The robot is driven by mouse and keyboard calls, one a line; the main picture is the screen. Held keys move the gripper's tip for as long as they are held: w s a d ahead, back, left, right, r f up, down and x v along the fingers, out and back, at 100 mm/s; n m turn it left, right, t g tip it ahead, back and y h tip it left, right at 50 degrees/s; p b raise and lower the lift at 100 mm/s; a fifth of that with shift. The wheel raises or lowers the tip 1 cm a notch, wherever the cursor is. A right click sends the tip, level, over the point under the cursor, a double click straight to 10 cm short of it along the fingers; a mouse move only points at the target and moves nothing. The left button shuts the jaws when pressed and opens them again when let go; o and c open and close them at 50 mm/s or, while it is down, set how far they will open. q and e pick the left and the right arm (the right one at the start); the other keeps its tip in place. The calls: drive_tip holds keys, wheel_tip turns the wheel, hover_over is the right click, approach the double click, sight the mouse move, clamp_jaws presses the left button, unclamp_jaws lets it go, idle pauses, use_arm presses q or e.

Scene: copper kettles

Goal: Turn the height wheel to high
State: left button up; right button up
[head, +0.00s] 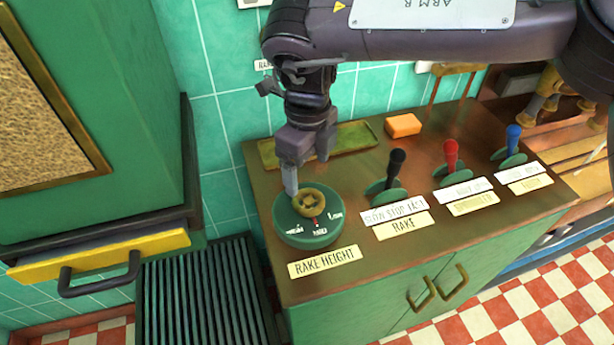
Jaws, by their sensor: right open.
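The height wheel is a small brass handwheel (309,203) on a round green dial (293,231), above the sign RAKE HEIGHT (324,261). A small red mark shows at the front of the dial, by the middle word; the dial's words are too small to read surely. My right gripper (305,178) points down just behind and above the wheel and is open. One pale finger reaches down by the wheel's left rear edge; I cannot tell whether it touches. My left gripper is not in view.
Black (396,163), red (451,150) and blue (513,136) levers stand right of the wheel. An orange block (403,125) and a green tray (358,136) lie behind. A green cabinet with a yellow drawer (101,255) stands left, beside a slatted dark rack (208,295).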

sight(307, 198)
drive_tip(key=shift+s+f, duration=1)
drive_tip(key=shift+f, duration=0.05)
drive_tip(key=f, duration=0.3)
drive_tip(key=shift+w+f+p, duration=0.3)
drive_tip(key=shift+w+p, duration=0.05)
drive_tip(key=shift+f, duration=0.25)
drive_tip(key=shift+s, duration=0.15)
drive_tip(key=c, duration=1)
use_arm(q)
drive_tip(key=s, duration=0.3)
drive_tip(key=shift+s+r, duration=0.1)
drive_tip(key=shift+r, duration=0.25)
